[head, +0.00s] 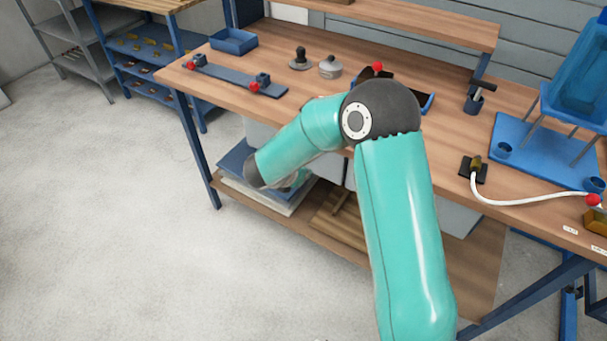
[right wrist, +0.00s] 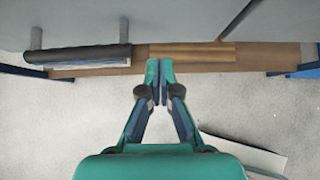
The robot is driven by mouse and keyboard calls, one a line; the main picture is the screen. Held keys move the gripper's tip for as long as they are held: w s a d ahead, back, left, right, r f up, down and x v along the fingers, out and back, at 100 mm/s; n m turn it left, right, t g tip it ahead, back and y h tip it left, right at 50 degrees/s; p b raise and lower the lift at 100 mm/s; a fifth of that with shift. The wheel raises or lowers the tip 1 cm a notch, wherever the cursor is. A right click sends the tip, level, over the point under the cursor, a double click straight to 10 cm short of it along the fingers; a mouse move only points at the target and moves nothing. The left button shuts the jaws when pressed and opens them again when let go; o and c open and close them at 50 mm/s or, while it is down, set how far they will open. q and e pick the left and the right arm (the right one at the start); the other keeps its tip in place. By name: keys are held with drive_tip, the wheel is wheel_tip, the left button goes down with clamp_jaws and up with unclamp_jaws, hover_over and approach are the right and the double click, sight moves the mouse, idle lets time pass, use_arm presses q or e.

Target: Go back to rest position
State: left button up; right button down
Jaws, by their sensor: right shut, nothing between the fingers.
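My right arm, teal with a dark elbow joint, rises through the middle of the head view and bends left in front of the workbench (head: 440,65). Its gripper is mostly hidden behind the forearm in the head view. In the right wrist view my right gripper (right wrist: 159,68) has its fingertips together with nothing between them. It is in free space above the floor, with the bench's lower shelf (right wrist: 205,70) beyond the tips. My left arm and gripper are in neither view.
The bench top carries a blue tray (head: 233,41), a blue bar with red knobs (head: 235,80), a lidded pot (head: 330,67) and a blue plate with a tank (head: 585,80) at right. A white hose (head: 510,203) runs near the front edge. Open floor (head: 100,230) lies at left.

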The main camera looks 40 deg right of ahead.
drive_tip(key=p+v, duration=0.1)
drive_tip(key=v, duration=0.9)
drive_tip(key=s+a+f+m+g+y, duration=0.1)
drive_tip(key=s+a+f+m+y, duration=0.3)
drive_tip(key=s+a+f+m, duration=0.4)
drive_tip(key=s+a+f+m+g+y, duration=0.1)
drive_tip(key=s+a+f+m+y, duration=0.35)
drive_tip(key=a+f+m, duration=0.35)
drive_tip(key=s+a+f+m+g+y, duration=0.1)
drive_tip(key=s+a+f+m+y, duration=0.4)
drive_tip(key=f, duration=0.5)
wheel_tip(320, 180, up, 12)
drive_tip(key=d+m+p, duration=0.1)
drive_tip(key=m+p, duration=0.1)
drive_tip(key=p, duration=1)
drive_tip(key=shift+s+m+t+h+p, duration=0.3)
drive_tip(key=shift+m+t+h, duration=0.1)
drive_tip(key=shift+h, duration=0.05)
